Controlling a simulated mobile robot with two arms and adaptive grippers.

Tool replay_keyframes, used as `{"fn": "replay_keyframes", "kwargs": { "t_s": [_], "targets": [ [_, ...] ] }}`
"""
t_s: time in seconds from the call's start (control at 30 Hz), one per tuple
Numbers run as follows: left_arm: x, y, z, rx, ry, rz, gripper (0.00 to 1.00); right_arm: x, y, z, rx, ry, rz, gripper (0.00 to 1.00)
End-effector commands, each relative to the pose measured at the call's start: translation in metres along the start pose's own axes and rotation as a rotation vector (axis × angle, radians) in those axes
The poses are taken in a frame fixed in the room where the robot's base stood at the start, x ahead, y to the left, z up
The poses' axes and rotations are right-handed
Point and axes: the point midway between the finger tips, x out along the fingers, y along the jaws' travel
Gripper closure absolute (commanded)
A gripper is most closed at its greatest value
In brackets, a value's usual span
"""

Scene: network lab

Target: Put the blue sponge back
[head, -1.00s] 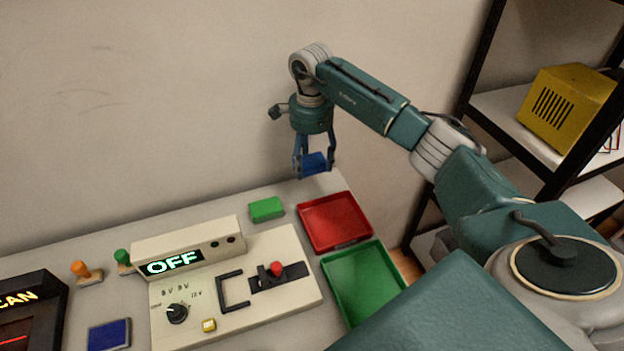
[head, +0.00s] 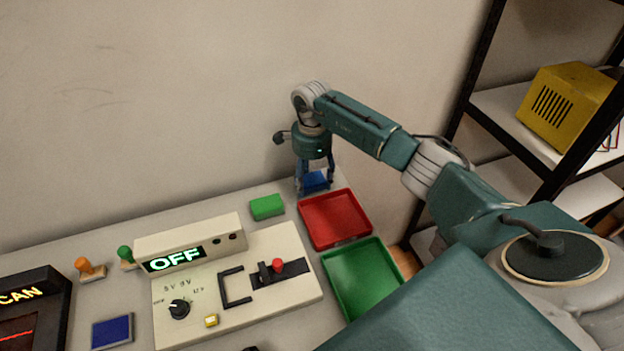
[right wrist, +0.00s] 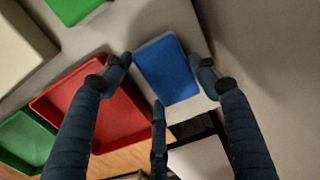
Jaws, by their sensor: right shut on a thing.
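The blue sponge (head: 315,181) is between the fingers of my right gripper (head: 314,188), at the back right of the table just behind the red tray (head: 335,219). In the right wrist view the sponge (right wrist: 167,68) lies between the fingertips of my right gripper (right wrist: 163,72), which is shut on it. I cannot tell whether its underside touches the table. A green sponge-like block (head: 267,207) lies on the table to the left of it. My left gripper is not recognisable in any view.
A green tray (head: 364,280) lies in front of the red one. A panel with an OFF display (head: 172,261) and a red-knobbed slider (head: 278,266) stands left of the trays. Orange (head: 88,267) and green (head: 126,256) knobs and a blue square (head: 112,332) are further left.

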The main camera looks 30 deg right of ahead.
Motion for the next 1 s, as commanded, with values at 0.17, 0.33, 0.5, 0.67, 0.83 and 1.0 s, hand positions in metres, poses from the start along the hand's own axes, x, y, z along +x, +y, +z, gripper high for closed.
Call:
{"fn": "replay_keyframes", "kwargs": {
  "t_s": [0.17,0.33,0.5,0.67,0.83,1.0],
  "targets": [
    [0.001,-0.001,0.0,-0.001,0.0,-0.001,0.6,0.001,0.0,0.0,0.0,0.0,0.0,0.22],
    [0.001,-0.001,0.0,-0.002,0.0,-0.001,0.6,0.001,0.0,0.0,0.0,0.0,0.0,0.22],
    [-0.004,-0.001,0.0,-0.002,0.0,-0.001,0.6,-0.006,0.0,0.0,0.0,0.0,-0.001,0.22],
    [0.005,-0.001,0.0,-0.002,0.001,-0.001,0.6,-0.029,-0.001,-0.001,-0.002,0.001,-0.005,0.22],
    [0.013,-0.001,0.001,-0.001,0.001,-0.001,0.6,-0.067,-0.002,-0.001,-0.001,0.001,-0.007,0.22],
    [0.018,-0.001,0.001,-0.001,0.001,-0.001,0.6,-0.099,-0.001,0.0,-0.001,0.0,-0.004,0.22]
  ]
}}
